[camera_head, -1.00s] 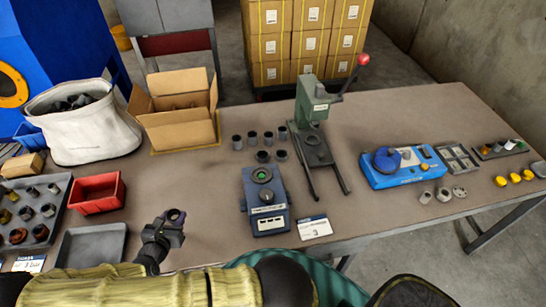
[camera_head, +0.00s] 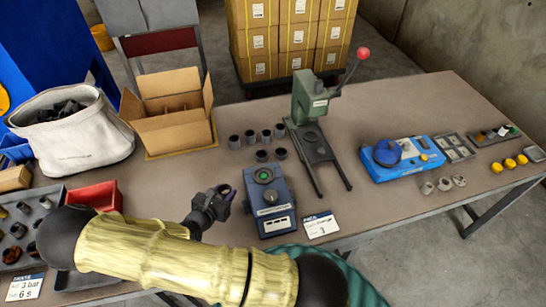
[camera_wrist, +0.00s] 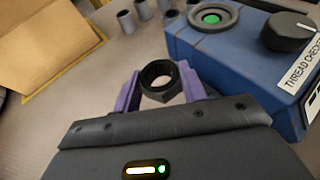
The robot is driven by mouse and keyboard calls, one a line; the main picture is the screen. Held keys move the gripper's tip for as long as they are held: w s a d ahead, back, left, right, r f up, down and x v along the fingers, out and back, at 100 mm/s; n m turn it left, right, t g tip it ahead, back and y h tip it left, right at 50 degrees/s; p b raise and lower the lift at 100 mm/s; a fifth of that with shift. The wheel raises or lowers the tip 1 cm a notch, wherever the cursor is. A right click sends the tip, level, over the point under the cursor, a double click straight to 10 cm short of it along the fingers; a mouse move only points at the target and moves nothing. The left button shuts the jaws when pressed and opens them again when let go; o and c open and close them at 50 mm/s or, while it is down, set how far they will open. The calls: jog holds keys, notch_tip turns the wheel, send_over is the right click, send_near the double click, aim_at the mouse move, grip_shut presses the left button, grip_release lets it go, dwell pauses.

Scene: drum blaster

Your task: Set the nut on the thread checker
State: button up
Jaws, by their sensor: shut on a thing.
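The nut (camera_wrist: 160,81) is a dark hexagonal ring held between the two purple fingers of my gripper (camera_wrist: 162,92) in the wrist view. In the head view my gripper (camera_head: 222,194) is above the table, just left of the thread checker (camera_head: 268,200). The nut (camera_head: 225,190) shows there as a small dark ring. The thread checker is a blue box with a round seat with a green centre at its far end, a black knob and a white label. In the wrist view the checker (camera_wrist: 245,55) is to the right of the nut and apart from it.
Several grey cylinders (camera_head: 265,136) stand behind the checker. A green press (camera_head: 312,105) with a red-knobbed lever stands behind and right. An open cardboard box (camera_head: 172,132) is at the back left. A sign card (camera_head: 320,225) is right of the checker.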

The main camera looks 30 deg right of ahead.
jog(key=shift+d, duration=0.45)
jog(key=d+r+m+g+h+p, duration=0.2)
jog(key=d+r+m+g+p, duration=0.4)
jog(key=d, duration=0.6)
jog(key=shift+d+r+h+p, duration=0.4)
jog(key=shift+r+p, duration=0.55)
jog(key=shift+p, duration=0.25)
jog(key=shift+s+f, duration=0.1)
jog(key=shift+f, duration=0.05)
jog(key=shift+f+b, duration=2.15)
jog(key=shift+f, duration=0.65)
jog(key=shift+f+b, duration=0.3)
jog(key=shift+f, duration=0.1)
